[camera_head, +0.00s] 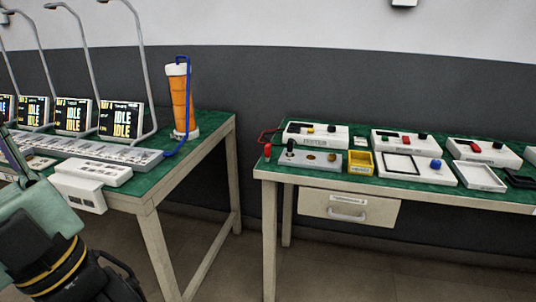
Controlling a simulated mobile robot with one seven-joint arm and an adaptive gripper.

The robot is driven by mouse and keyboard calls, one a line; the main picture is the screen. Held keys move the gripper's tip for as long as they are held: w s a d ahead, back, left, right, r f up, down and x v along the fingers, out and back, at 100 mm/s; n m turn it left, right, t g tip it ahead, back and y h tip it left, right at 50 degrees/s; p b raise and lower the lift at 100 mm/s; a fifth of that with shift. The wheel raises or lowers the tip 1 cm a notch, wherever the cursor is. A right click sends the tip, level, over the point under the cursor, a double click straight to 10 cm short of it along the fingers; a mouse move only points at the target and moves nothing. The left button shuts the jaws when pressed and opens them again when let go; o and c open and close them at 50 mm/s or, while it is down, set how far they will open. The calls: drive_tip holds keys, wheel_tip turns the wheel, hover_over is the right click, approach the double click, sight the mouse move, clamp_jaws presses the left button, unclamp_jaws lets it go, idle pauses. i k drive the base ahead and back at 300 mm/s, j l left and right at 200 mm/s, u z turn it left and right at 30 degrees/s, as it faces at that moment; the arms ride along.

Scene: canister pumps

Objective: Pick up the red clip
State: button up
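A small red piece (268,150), which looks like the red clip, is at the left end of the right table, beside a grey panel. My gripper (115,277) is at the lower left, dark and partly seen, in front of the left table and well away from the red piece. Its fingers are not clear, so I cannot tell whether it is open or holds anything.
The right table (275,174) also holds a grey panel (310,157), a yellow bin (360,163), white boxes (400,140) with small red and black parts, and a white tray (480,176). The left table (150,183) holds screens and an orange canister (180,100). A floor gap separates the tables.

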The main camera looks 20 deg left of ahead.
sight(268, 146)
drive_tip(key=i+j, duration=0.15)
drive_tip(key=j, duration=0.2)
drive_tip(key=i+j, duration=0.2)
drive_tip(key=j, duration=0.2)
drive_tip(key=i+j, duration=0.15)
drive_tip(key=j, duration=0.2)
